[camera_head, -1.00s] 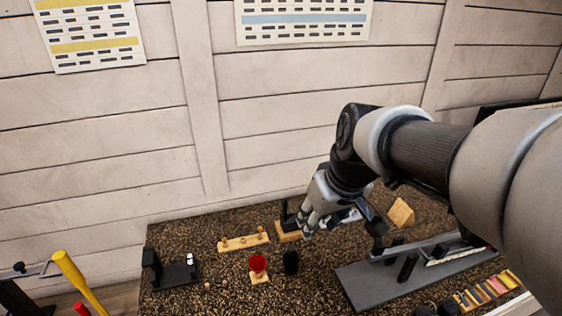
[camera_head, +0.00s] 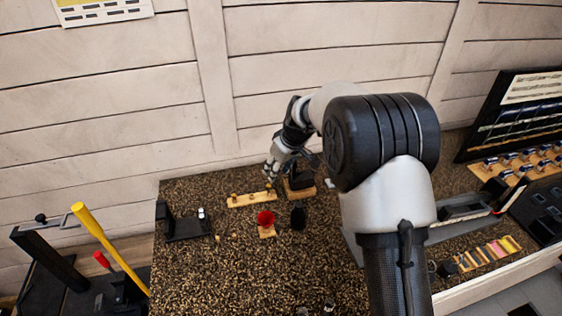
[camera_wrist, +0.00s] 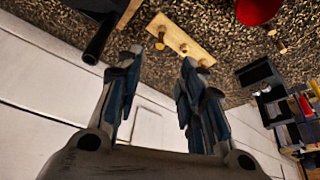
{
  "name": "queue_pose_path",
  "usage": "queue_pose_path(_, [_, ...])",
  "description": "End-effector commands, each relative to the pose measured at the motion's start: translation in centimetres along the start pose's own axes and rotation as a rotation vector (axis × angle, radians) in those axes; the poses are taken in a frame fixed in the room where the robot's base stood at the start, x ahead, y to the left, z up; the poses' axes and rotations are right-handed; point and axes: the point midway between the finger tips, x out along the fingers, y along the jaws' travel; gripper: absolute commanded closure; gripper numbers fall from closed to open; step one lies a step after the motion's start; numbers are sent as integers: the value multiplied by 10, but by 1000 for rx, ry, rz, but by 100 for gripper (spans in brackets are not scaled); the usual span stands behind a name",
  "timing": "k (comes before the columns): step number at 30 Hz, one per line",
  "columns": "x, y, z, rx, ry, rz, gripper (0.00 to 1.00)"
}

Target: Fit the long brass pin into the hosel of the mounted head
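The wooden strip (camera_head: 243,201) lies on the speckled bench and holds small brass pins. In the wrist view the strip (camera_wrist: 192,40) shows several pins; the one at its left end, a brass pin (camera_wrist: 160,40), looks longest. My gripper (camera_head: 270,175) is above and behind the strip's right end. In the wrist view my gripper (camera_wrist: 158,62) has its two fingers apart with nothing between them. The mounted head (camera_head: 301,180) is dark and sits on a wooden block right of my gripper. Its dark tube, seemingly the hosel, (camera_wrist: 101,40) shows in the wrist view.
A red cup-like piece (camera_head: 265,217) on a small wooden base and a black object (camera_head: 298,216) stand in front. A black stand (camera_head: 187,224) is at the left. A yellow club (camera_head: 108,245) leans off the bench. The front bench is mostly clear.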

Motion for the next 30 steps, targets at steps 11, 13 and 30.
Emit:
queue_pose_path(11, [78,0,1,0,-2,-1,64])
queue_pose_path(13, [90,0,1,0,-1,0,64])
queue_pose_path(30, [123,0,0,1,0,0,64])
